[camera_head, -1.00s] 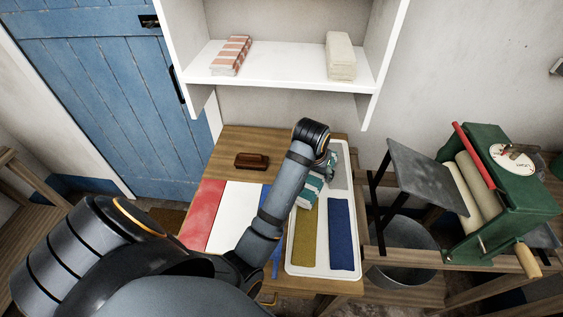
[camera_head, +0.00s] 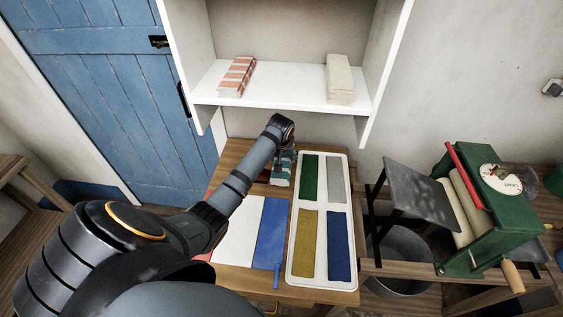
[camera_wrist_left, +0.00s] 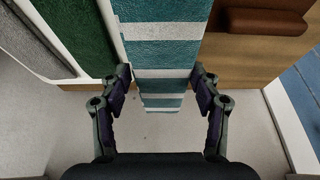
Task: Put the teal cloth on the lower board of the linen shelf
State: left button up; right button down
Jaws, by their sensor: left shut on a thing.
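My left gripper (camera_wrist_left: 160,88) is shut on the teal cloth (camera_wrist_left: 163,45), which has white stripes. The fingers sit on either side of it in the left wrist view. In the head view the teal cloth (camera_head: 283,170) hangs below the end of my left arm, over the table just left of the white tray, partly hidden by the arm. The linen shelf's board (camera_head: 285,93) is white and above the table at the back. An orange-striped cloth stack (camera_head: 237,76) is on its left and a cream stack (camera_head: 340,80) on its right, with bare board between. My right gripper is out of view.
The white tray (camera_head: 322,208) has green, grey, mustard and blue sections. A red, white and blue mat (camera_head: 270,230) lies left of it. A brown brush (camera_wrist_left: 262,21) lies on the table. The shelf's side panels extend below the board. A green mangle (camera_head: 490,215) stands right.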

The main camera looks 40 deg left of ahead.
pick_arm(q)
jog(key=shift+w+a+f, duration=0.35)
jog(key=shift+a+f, duration=0.1)
jog(key=shift+f, duration=0.25)
jog(key=shift+w+a+f, duration=0.35)
jog(key=shift+a+f, duration=0.05)
jog(key=shift+f, duration=0.3)
jog(key=shift+d+f+p, duration=0.1)
jog(key=shift+f+p, duration=0.25)
jog(key=shift+f, duration=1.05)
jog(key=o, duration=1.2)
jog(key=shift+f, duration=0.15)
